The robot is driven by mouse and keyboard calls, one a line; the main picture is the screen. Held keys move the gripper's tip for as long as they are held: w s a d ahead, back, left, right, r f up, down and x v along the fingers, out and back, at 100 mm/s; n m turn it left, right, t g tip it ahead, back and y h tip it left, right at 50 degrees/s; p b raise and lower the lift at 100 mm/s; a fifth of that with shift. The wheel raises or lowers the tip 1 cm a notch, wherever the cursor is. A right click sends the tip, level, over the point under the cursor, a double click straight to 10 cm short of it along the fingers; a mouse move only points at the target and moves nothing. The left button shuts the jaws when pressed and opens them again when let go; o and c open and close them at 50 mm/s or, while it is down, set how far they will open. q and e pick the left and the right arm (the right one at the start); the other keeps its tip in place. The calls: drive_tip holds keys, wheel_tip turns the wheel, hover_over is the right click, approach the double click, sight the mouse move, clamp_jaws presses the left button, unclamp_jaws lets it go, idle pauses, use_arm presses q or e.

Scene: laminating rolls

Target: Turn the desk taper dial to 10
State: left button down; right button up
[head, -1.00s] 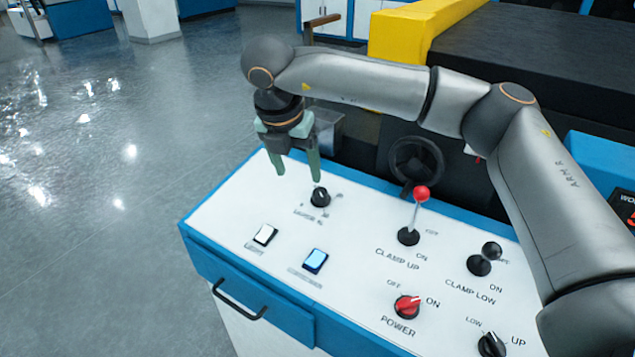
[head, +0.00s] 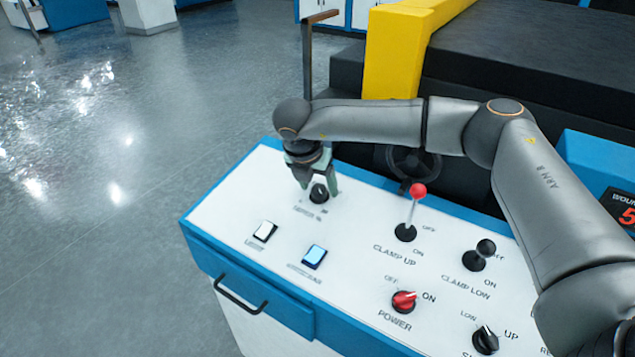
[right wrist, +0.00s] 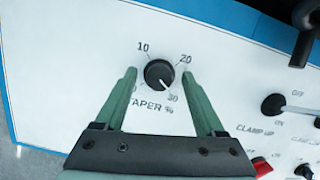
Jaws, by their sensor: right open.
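The taper dial (head: 318,195) is a black round knob on the white desk top, labelled TAPER %. In the right wrist view the dial (right wrist: 159,74) has its white pointer line towards the lower right, at the 30 mark. The 10 mark (right wrist: 142,48) is at its upper left, 20 at its upper right; the 0 is partly hidden by a finger. My right gripper (head: 319,186) is open, pointing down, with its green fingers on either side of the dial. In the right wrist view the fingers (right wrist: 159,82) show gaps to the knob. My left gripper is not in view.
A white button (head: 265,231) and a lit blue button (head: 314,256) sit in front of the dial. To the right stand the red-topped clamp lever (head: 418,190), the black clamp low lever (head: 486,248) and the red power switch (head: 404,301). A handwheel (head: 413,160) is behind.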

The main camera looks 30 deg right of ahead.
drive_tip(key=shift+f, duration=0.1)
clamp_jaws()
idle(0.6)
